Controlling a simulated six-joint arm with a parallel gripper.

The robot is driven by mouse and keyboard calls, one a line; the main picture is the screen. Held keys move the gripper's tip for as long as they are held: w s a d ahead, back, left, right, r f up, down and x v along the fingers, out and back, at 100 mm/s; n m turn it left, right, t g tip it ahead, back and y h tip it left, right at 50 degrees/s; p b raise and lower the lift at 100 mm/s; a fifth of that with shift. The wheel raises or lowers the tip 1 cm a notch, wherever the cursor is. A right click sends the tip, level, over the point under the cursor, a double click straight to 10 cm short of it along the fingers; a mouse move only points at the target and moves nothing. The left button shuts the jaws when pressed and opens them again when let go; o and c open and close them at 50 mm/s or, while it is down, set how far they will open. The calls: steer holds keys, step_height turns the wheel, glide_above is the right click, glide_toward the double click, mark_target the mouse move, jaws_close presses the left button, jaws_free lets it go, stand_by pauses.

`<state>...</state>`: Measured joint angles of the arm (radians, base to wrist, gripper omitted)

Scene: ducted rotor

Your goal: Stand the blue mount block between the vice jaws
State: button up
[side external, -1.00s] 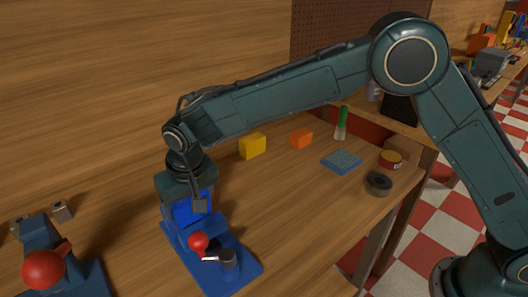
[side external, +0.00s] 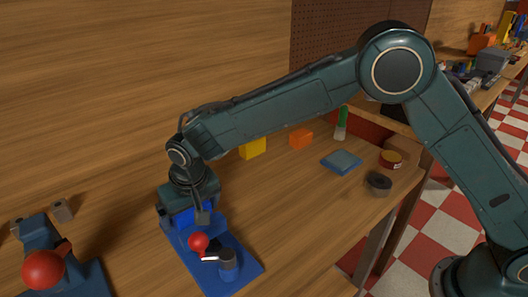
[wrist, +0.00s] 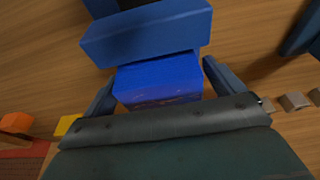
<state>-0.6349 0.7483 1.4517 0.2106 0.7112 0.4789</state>
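The blue mount block (wrist: 160,78) sits between the two fingers of my gripper (wrist: 160,68) in the wrist view. The fingers lie along its sides and appear closed on it. In the side view my gripper (side external: 188,212) points down over the blue vice (side external: 240,270), with part of the bright blue block (side external: 182,217) showing under the palm. In the wrist view a vice jaw (wrist: 150,33) lies right beside the block's far edge. The other jaw and the block's lower end are hidden, so I cannot tell how deep it sits.
A second vice with a red ball handle (side external: 44,268) stands at the left, with small metal pieces (side external: 62,210) behind it. A yellow block (side external: 253,147), an orange block (side external: 301,139), a blue pad (side external: 341,162) and a dark ring (side external: 378,183) lie right. The mid-bench is clear.

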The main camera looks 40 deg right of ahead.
steer(key=v, duration=1.2)
steer(key=shift+r, duration=0.2)
stand_by(0.5)
steer(key=s+d+r+t, duration=0.1)
steer(key=s+d+r, duration=0.4)
steer(key=d, duration=0.5)
steer(key=s+d+r, duration=0.4)
steer(key=d+r, duration=0.1)
steer(key=d, duration=0.5)
steer(key=s+d+f, duration=0.1)
steer(key=s+d, duration=0.4)
steer(key=s, duration=0.4)
steer(key=s+d+f+t, duration=0.1)
steer(key=s+d+f, duration=0.1)
steer(key=s+d, duration=0.4)
steer(key=s, duration=0.4)
steer(key=shift+s, duration=0.25)
